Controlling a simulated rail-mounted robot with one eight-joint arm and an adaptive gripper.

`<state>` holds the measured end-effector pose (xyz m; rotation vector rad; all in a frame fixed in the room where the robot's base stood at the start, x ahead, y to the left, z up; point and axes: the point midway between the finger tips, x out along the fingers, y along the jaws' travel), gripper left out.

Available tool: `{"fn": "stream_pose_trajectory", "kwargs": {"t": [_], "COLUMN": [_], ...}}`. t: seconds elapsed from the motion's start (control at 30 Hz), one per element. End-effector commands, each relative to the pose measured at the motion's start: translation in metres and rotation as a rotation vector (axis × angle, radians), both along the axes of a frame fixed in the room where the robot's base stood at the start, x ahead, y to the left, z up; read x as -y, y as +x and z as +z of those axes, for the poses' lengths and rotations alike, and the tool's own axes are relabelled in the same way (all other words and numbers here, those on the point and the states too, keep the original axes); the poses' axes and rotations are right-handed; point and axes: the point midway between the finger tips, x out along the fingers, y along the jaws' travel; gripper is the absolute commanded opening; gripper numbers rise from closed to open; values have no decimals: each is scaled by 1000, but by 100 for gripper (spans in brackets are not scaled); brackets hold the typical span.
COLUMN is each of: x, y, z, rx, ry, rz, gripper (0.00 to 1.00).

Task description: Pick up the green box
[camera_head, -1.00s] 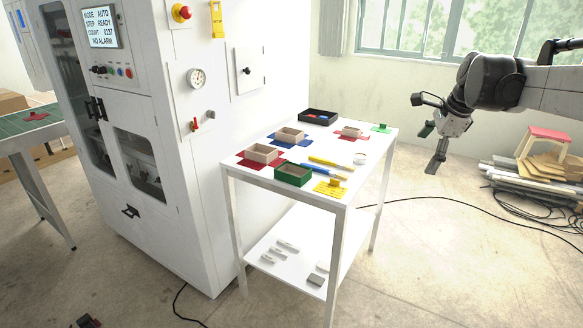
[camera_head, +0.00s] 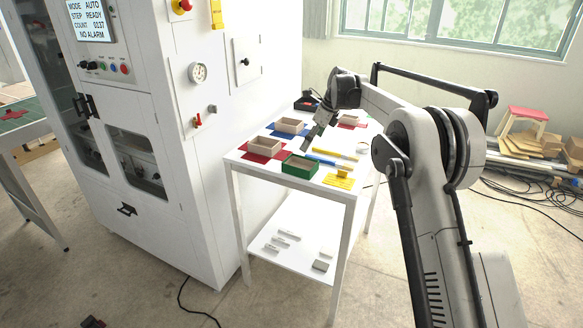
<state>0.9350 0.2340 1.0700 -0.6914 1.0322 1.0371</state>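The green box (camera_head: 300,171) is an open-topped box at the near edge of the white table (camera_head: 262,176). It stands upright, and its inside looks beige. My gripper (camera_head: 307,148) hangs over the table, behind and a little above the green box in the picture, and appears apart from it. It points down and to the left. Its fingers are small and dark here, so I cannot tell whether they are open or shut. I see nothing held in it.
A beige box (camera_head: 264,145) on a red sheet stands left of the green box, and another beige box (camera_head: 291,125) on blue behind. A yellow holder (camera_head: 341,178) stands right, with blue and yellow pens (camera_head: 335,154) behind. The white machine (camera_head: 170,150) borders the table's left.

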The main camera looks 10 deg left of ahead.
Motion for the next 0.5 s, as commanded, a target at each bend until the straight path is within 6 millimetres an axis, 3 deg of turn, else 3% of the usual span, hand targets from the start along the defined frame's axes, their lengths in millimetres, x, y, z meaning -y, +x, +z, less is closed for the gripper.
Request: {"fn": "stream_pose_trajectory", "kwargs": {"t": [0.3,0.5], "x": [-20,-26], "y": [8,11], "z": [-52,-68], "rx": [1,2], "ry": [0,-1], "rz": [2,1], "gripper": [90,90]}}
